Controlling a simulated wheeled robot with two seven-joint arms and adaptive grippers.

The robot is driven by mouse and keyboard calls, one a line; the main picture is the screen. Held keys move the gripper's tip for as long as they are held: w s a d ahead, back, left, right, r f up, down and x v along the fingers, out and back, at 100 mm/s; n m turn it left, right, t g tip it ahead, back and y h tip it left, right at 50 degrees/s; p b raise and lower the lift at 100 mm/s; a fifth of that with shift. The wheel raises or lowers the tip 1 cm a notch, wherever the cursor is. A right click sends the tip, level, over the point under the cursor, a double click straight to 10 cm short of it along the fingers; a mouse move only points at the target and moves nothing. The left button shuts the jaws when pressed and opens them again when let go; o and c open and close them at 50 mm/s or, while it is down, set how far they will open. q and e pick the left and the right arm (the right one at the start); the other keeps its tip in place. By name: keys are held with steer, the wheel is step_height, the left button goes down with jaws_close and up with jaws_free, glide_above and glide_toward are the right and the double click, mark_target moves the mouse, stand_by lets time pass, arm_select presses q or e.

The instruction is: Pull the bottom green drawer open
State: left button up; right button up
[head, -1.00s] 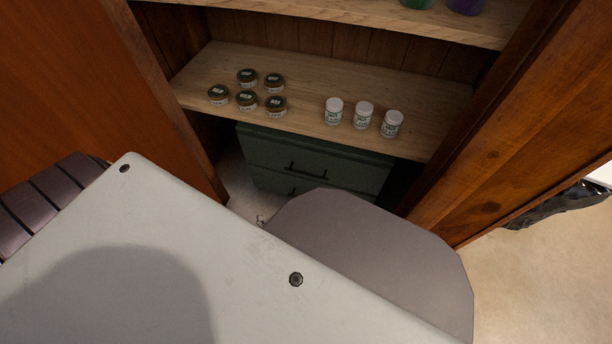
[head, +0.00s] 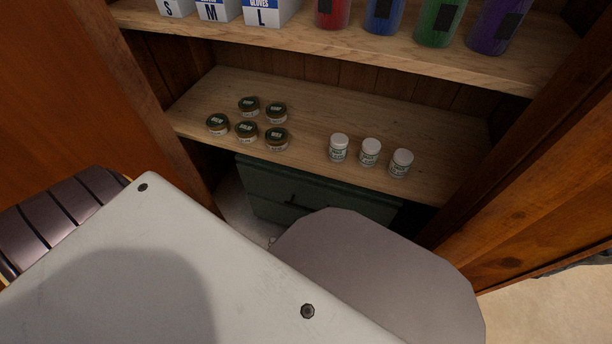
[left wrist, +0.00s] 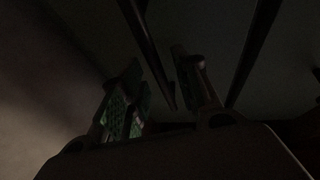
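The dark green drawer unit (head: 265,180) stands on the floor under the lower shelf. Its upper drawer front and part of a dark handle show; my own grey body parts hide the lower part, including the bottom drawer. The left wrist view is very dark. There, my left gripper (left wrist: 160,78) has its two fingers apart, close in front of a dark surface. A thin dark handle bar (left wrist: 150,50) runs down between the fingers, and whether they touch it cannot be told. A second dark bar is to the right. My right gripper is in neither view.
The lower wooden shelf (head: 305,150) holds several dark-lidded jars (head: 246,131) and three white jars (head: 370,152). Glove boxes (head: 214,8) and coloured bottles (head: 440,20) stand on the upper shelf (head: 330,45). Wooden panels (head: 530,190) flank the cabinet closely on both sides.

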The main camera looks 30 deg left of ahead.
arm_select(q)
jaws_close()
steer(key=shift+s, duration=0.15)
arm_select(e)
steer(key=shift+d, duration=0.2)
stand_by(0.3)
